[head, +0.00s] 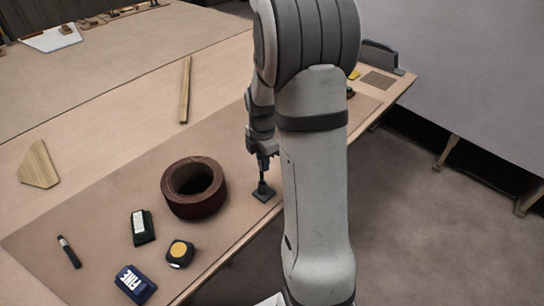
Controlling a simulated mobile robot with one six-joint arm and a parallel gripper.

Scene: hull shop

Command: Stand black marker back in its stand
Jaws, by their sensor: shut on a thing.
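My gripper (264,160) points down at the right of the mat, near the table's front edge. It is shut on a slim dark upright thing, apparently the black marker (263,175), which is mostly hidden by the fingers. Directly below is a small dark stand with a square base (264,193). The marker's lower end meets the stand in the picture; I cannot tell whether it is seated in it or just above it. A second dark pen-like thing with a pale band (68,252) lies on the mat at the far left.
A dark red roll (173,197) stands just left of the stand. A wooden stick (185,90) and a wooden wedge (39,165) lie farther back.

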